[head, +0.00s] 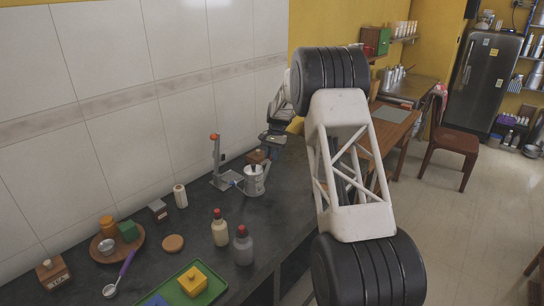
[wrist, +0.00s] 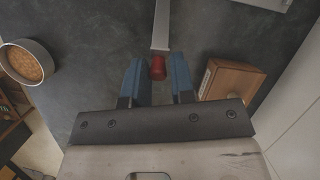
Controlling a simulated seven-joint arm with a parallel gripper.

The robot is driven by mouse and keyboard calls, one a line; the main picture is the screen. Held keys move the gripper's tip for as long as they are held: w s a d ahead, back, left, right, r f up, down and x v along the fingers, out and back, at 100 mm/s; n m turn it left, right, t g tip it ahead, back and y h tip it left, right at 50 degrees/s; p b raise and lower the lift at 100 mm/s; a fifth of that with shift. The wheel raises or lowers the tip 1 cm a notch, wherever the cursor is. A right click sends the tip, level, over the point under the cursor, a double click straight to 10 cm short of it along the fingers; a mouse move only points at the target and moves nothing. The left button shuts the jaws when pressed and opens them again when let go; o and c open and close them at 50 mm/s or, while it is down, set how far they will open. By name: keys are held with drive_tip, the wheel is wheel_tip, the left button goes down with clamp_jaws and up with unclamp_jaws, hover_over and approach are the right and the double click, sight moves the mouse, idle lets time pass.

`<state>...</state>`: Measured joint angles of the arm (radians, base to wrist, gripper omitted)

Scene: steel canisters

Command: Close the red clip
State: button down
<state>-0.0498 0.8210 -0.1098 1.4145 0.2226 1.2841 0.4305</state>
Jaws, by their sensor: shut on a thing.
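In the wrist view a small red piece (wrist: 157,69), taken as the red clip, sits at the end of a pale metal strip (wrist: 161,28). I cannot tell whether that is the same red piece.
A wooden block (wrist: 232,80) is close right of my fingers; a round container with brown contents (wrist: 25,62) is left. Bottles (head: 220,228), a round wooden tray (head: 96,251) and a green tray (head: 216,286) stand on the dark counter. A tiled wall (head: 150,80) bounds it.

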drive_tip(key=shift+s+a+r+t+h, duration=0.4)
drive_tip(key=shift+s+a+t+h, duration=0.15)
drive_tip(key=shift+s+a, duration=0.1)
drive_tip(key=shift+s+a+r+t+h, duration=0.4)
drive_tip(key=shift+s+a+t+h, duration=0.05)
drive_tip(key=shift+s+a+t, duration=0.15)
drive_tip(key=shift+t+h, duration=0.85)
drive_tip(key=shift+h, duration=0.05)
drive_tip(key=shift+s+a+r, duration=0.15)
drive_tip(key=shift+s+a, duration=1.3)
drive_tip(key=shift+s, duration=0.15)
drive_tip(key=c, duration=1.1)
unclamp_jaws()
drive_tip(key=shift+r, duration=0.15)
drive_tip(key=shift+s+a+r, duration=0.1)
drive_tip(key=shift+a+r, duration=0.1)
drive_tip(key=shift+r, duration=1.05)
drive_tip(key=shift+s+a+r, duration=0.15)
drive_tip(key=shift+r, duration=1.1)
drive_tip(key=shift+s+a+r, duration=0.1)
drive_tip(key=shift+a+r, duration=0.1)
drive_tip(key=shift+r, duration=1.05)
